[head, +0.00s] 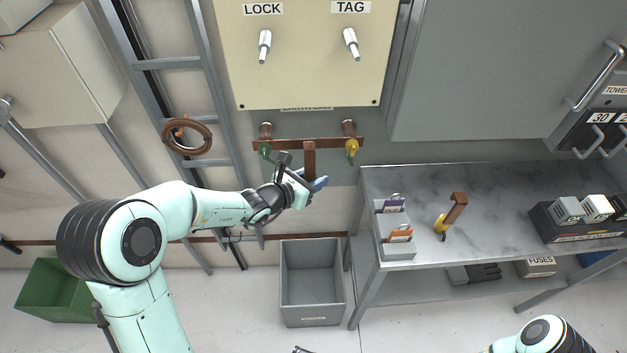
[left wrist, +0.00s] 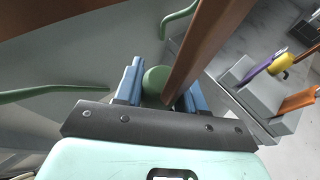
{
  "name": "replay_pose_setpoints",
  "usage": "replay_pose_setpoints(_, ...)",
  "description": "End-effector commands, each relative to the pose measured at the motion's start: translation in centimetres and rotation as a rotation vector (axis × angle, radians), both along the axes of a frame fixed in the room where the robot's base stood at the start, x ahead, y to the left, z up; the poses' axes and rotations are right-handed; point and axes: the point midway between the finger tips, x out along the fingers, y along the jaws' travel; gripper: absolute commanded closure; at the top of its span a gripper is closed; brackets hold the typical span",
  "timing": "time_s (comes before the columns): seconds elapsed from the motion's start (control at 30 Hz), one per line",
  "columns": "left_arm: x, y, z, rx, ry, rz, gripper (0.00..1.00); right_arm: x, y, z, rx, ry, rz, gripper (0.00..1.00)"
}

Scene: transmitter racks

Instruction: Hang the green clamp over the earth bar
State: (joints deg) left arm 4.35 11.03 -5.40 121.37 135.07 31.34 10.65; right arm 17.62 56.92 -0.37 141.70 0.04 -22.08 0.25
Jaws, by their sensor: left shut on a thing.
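The copper-brown earth bar (head: 285,143) runs level on two round posts below the LOCK and TAG panel. My left gripper (head: 316,185) is just below its middle, shut on the green clamp. In the left wrist view the clamp's rounded green part (left wrist: 156,80) sits between my blue fingers (left wrist: 160,92), beside its long brown shank (left wrist: 205,45). In the head view the shank (head: 309,160) rises upright, its top overlapping the bar. I cannot tell if it is over the bar or in front of it.
A grey bench (head: 480,205) at right holds a brown-and-yellow clamp (head: 453,214) and card holders (head: 398,249). A grey bin (head: 312,310) stands below; a ladder (head: 168,63) is at left.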

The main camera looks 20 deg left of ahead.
Motion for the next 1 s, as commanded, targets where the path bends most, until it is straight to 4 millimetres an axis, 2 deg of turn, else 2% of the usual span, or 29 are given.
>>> replay_pose_setpoints(0.77,5.5,2.6,0.4,-0.001,-0.003,0.001,1.00,2.3,0.0,6.0,-0.001,-0.028,0.000,0.32)
replay_pose_setpoints(1.0,5.4,2.6,-1.5,0.000,-0.001,0.000,1.00,1.4,0.0,4.0,-0.001,-0.017,-0.001,0.32)
